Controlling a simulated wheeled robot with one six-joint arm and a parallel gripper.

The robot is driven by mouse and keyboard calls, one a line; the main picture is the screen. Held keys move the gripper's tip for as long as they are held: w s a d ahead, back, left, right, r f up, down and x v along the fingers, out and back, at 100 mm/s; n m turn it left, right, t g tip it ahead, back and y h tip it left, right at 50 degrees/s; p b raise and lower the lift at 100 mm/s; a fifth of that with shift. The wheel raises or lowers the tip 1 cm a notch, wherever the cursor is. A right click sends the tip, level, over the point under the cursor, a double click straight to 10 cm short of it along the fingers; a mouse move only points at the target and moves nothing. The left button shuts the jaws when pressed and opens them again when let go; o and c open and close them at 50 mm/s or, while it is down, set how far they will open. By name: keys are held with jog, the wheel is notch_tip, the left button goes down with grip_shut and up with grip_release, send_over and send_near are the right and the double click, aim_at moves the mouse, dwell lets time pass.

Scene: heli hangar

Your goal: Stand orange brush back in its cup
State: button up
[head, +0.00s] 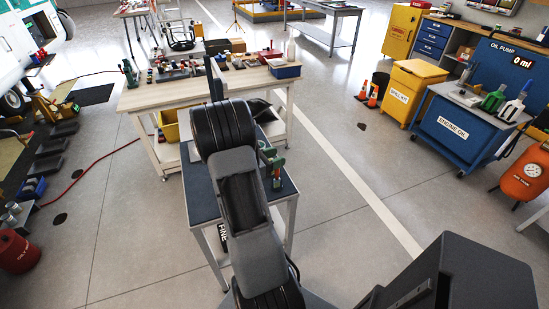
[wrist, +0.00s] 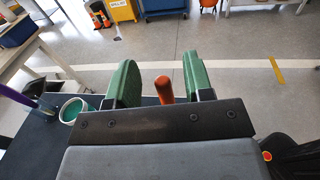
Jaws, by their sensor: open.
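The orange brush (wrist: 165,90) shows in the wrist view as an orange handle between the two green fingers of my gripper (wrist: 160,82). Gaps remain on both sides of the handle, so the jaws are open around it and not closed on it. Its lower part is hidden behind the gripper body. In the head view the green fingers of my gripper (head: 276,170) show just right of my arm, over the dark-topped table, with a bit of orange between them. A white-rimmed cup (wrist: 70,111), teal inside, stands left of my gripper; whether it is the brush's cup I cannot tell.
A purple stick (wrist: 14,95) leans at the left edge of the wrist view. The narrow dark-topped table (head: 206,198) abuts a wooden workbench (head: 150,97) with tools and a blue bin (head: 284,71). A blue cart (head: 455,130) stands right. Open floor lies between.

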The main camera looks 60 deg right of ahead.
jog(key=b+v, duration=0.1)
jog(key=v, duration=1.2)
jog(key=shift+a, duration=0.4)
jog(key=shift+w, duration=0.15)
jog(key=s+a+f+m+t+y, duration=0.1)
jog(key=s+a+f+m+y, duration=0.1)
jog(key=a+m+y, duration=0.25)
jog(key=s+a+f+m+t+y, duration=0.1)
jog(key=s+a+f+m+y, duration=0.1)
jog(key=s+a+m+y, duration=0.25)
jog(key=w+a+r+m+t+y+p, duration=0.2)
jog(key=a+r+t+y, duration=0.4)
jog(key=a+r+t, duration=0.3)
jog(key=a+r+m, duration=0.1)
jog(key=a+r, duration=0.3)
jog(key=a, duration=0.4)
jog(key=shift+w+t+y+p, duration=0.2)
jog(key=shift+t+y+p, duration=0.1)
jog(key=shift+t, duration=0.1)
